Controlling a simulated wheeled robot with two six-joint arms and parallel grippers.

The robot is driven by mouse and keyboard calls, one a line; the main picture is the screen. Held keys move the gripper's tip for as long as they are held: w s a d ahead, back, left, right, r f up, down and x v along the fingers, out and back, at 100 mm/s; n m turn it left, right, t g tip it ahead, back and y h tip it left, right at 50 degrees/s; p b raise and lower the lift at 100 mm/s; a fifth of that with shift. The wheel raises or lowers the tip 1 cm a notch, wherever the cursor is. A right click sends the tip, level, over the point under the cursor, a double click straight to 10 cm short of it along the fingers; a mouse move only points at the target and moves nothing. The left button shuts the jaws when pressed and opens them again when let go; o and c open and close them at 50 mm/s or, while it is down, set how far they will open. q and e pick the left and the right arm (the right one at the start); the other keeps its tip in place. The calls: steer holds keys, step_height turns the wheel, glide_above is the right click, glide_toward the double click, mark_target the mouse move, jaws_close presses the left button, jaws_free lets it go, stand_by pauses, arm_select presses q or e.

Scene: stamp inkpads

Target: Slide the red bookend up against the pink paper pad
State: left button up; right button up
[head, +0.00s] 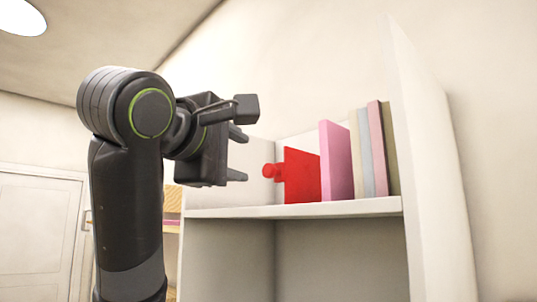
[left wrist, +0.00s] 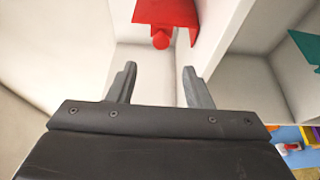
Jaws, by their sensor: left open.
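The red bookend (head: 302,175) stands upright on the shelf, with a round red knob facing my left gripper. The pink paper pad (head: 336,160) stands upright just right of it in the head view; I cannot tell whether they touch. My left gripper (head: 240,155) is open and empty, to the left of the bookend's knob and apart from it. In the left wrist view the bookend (left wrist: 168,12) shows at the top, beyond and between the open fingers (left wrist: 160,88). The pink pad is not visible there. My right gripper is in neither view.
Several thin upright books or pads (head: 373,150) stand right of the pink pad, before the tall white side panel (head: 430,160). The white shelf board (head: 300,210) is bare left of the bookend. A green piece (left wrist: 307,47) shows in a neighbouring compartment.

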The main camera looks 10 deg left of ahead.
mark_target(268, 171)
arm_select(q)
steer(key=w+p, duration=0.3)
steer(key=w, duration=0.1)
steer(key=w+d+p, duration=0.1)
steer(key=w+p, duration=0.2)
steer(key=w+d+p, duration=0.1)
steer(key=w+p, duration=0.3)
steer(key=shift+w+d, duration=0.15)
steer(key=shift+w, duration=0.15)
steer(key=shift+w+f, duration=0.15)
steer(key=shift+w, duration=0.3)
steer(key=shift+d, duration=0.1)
jaws_close()
